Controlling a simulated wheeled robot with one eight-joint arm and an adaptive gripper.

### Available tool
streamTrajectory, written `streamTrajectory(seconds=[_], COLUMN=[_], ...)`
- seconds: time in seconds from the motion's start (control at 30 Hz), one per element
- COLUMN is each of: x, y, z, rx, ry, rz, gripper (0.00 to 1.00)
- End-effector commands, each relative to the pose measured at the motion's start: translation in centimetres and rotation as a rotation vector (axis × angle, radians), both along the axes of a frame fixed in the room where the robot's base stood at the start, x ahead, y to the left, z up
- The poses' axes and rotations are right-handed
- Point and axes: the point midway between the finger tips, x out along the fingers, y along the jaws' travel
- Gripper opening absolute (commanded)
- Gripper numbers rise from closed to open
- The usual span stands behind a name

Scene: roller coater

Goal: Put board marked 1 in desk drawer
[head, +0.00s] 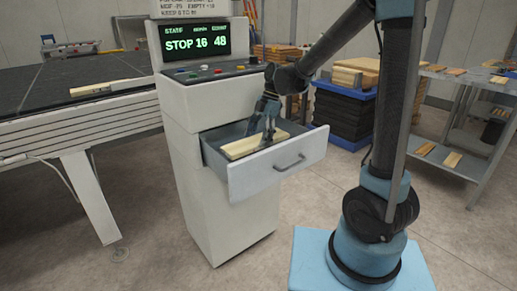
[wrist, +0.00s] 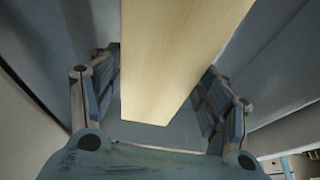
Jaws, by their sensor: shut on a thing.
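The desk drawer (head: 275,171) is pulled open from the white control desk (head: 205,180). A pale wooden board (head: 240,147) lies within the drawer's walls, low down. My gripper (head: 268,135) reaches down into the drawer from above and is shut on the board. In the wrist view the board (wrist: 180,60) runs between the two fingers, with the drawer's grey inside around it. No number shows on the visible face of the board. I cannot tell whether it touches the drawer floor.
A conveyor table (head: 60,85) with a light board (head: 105,88) on it stands at left. Stacked boards on a blue and black pile (head: 345,108) stand behind the drawer. A grey shelf (head: 465,160) with several boards is at right. The desk screen reads STOP 16 48.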

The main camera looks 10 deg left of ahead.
Motion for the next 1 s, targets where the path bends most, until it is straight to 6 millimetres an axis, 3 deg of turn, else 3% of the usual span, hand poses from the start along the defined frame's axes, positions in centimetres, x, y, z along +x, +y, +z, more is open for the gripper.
streamTrajectory(seconds=[0.27, 0.53, 0.9, 0.93, 1.0], x=[0.0, 0.0, -0.1, -0.1, -0.1], y=[0.1, 0.1, 0.2, 0.2, 0.1], z=[-1.6, -4.6, -5.0, -5.0, -4.9], rx=[0.0, 0.0, 0.0, 0.0, 0.0], ry=[0.0, 0.0, 0.0, 0.0, 0.0], rz=[0.001, 0.002, 0.002, 0.002, 0.002], gripper=[0.41, 0.41, 0.41, 0.77, 0.9])
